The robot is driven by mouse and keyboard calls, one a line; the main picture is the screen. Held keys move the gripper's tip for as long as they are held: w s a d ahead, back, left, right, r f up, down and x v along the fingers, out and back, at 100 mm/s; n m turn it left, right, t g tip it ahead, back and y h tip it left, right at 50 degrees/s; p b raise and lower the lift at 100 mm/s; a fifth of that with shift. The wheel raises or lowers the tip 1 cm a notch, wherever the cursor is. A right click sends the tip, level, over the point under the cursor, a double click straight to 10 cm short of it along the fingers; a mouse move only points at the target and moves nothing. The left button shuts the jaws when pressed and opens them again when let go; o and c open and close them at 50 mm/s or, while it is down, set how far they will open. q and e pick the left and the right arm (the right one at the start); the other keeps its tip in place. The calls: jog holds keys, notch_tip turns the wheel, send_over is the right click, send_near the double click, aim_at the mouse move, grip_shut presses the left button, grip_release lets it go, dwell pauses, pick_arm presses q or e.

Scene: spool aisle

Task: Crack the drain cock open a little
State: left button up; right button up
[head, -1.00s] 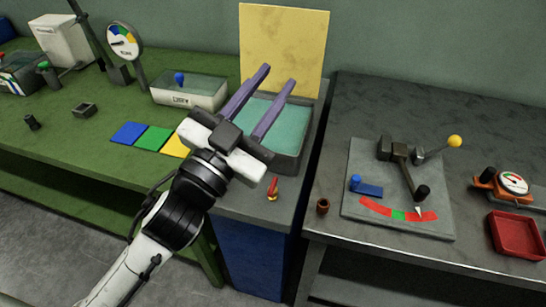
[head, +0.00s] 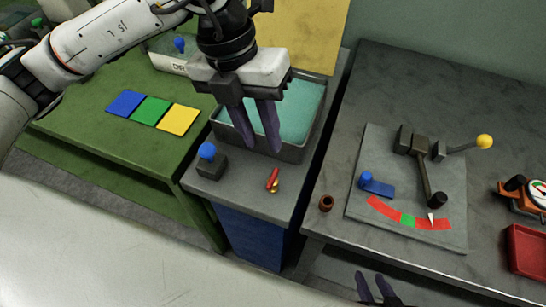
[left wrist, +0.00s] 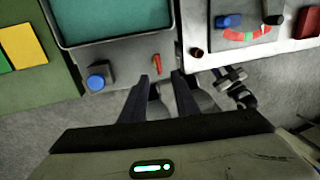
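The drain cock (head: 272,180) is a small red lever on a brass fitting, on the grey top of the blue cabinet in front of the teal-filled basin (head: 301,108). In the left wrist view the red lever (left wrist: 156,66) lies just beyond the fingertips. My left gripper (head: 260,148) points down over the basin's front edge, its dark fingers apart with nothing between them. It stands behind the cock, not touching it. My right gripper (head: 375,288) shows at the bottom of the head view, fingers apart and empty.
A dark block with a blue knob (head: 208,162) stands left of the cock. A brown cup (head: 326,203) sits on the right bench's edge, near a lever plate (head: 455,210) with a red-green scale. A gap separates cabinet and right bench.

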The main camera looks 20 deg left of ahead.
aim_at(273, 176)
pick_arm(q)
jog(key=x, duration=1)
jog(key=shift+a+p, duration=0.15)
jog(key=shift+p, duration=0.2)
grip_shut()
